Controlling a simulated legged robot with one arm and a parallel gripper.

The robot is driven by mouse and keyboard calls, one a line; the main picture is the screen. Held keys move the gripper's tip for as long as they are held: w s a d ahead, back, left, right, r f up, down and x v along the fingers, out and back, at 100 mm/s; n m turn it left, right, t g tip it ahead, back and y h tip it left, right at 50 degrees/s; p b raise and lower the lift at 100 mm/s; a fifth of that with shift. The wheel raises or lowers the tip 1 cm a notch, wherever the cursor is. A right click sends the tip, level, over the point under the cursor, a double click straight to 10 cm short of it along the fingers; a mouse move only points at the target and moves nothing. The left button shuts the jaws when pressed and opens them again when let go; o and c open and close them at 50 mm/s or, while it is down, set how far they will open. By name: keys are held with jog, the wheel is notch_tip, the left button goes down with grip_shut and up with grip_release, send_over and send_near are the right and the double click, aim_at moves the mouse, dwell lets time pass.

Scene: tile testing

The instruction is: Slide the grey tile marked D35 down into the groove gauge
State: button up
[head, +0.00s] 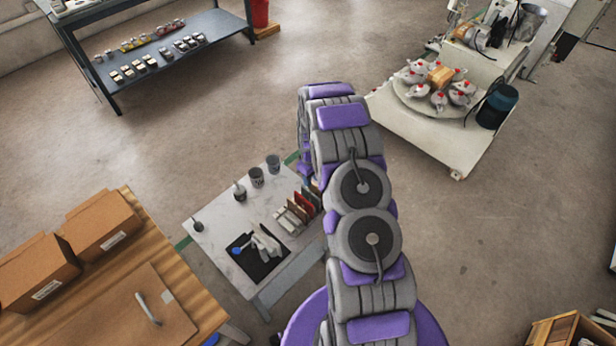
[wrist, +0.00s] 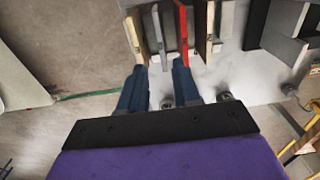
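My gripper (wrist: 160,66) is open, with its two dark blue fingers apart. A grey tile (wrist: 158,36) stands on edge in line with the gap between the fingers; no contact shows. No D35 mark is readable. The tile stands in a row with a tan tile (wrist: 134,36), a red tile (wrist: 183,24) and a cream tile (wrist: 208,30). In the head view the row, with its red tile (head: 304,201), is on a small pale table (head: 217,229), and my arm hides my gripper. A light grey fixture (head: 264,244) on a black mat may be the groove gauge.
Several dark cups, one of them a cup (head: 273,164), stand at the table's far side. A wooden bench (head: 198,316) with cardboard boxes (head: 98,226) is at left. A white machine (head: 453,148) stands at upper right. Open floor lies between.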

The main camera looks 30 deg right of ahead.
aim_at(311, 195)
jog(key=f, duration=0.3)
jog(key=f+b, duration=0.1)
jog(key=f, duration=0.5)
jog(key=shift+d+f+b, duration=0.15)
jog(key=shift+d+b, duration=0.2)
jog(key=shift+b, duration=0.05)
jog(key=shift+a+f, duration=0.25)
jog(key=shift+a, duration=0.45)
jog(key=shift+s+d+f, duration=0.1)
jog(key=shift+d+f, duration=0.05)
jog(key=shift+d, duration=0.2)
jog(key=c, duration=0.4)
jog(key=shift+s, duration=0.1)
grip_shut()
jog(key=shift+s+a, duration=0.1)
jog(key=shift+a, duration=0.1)
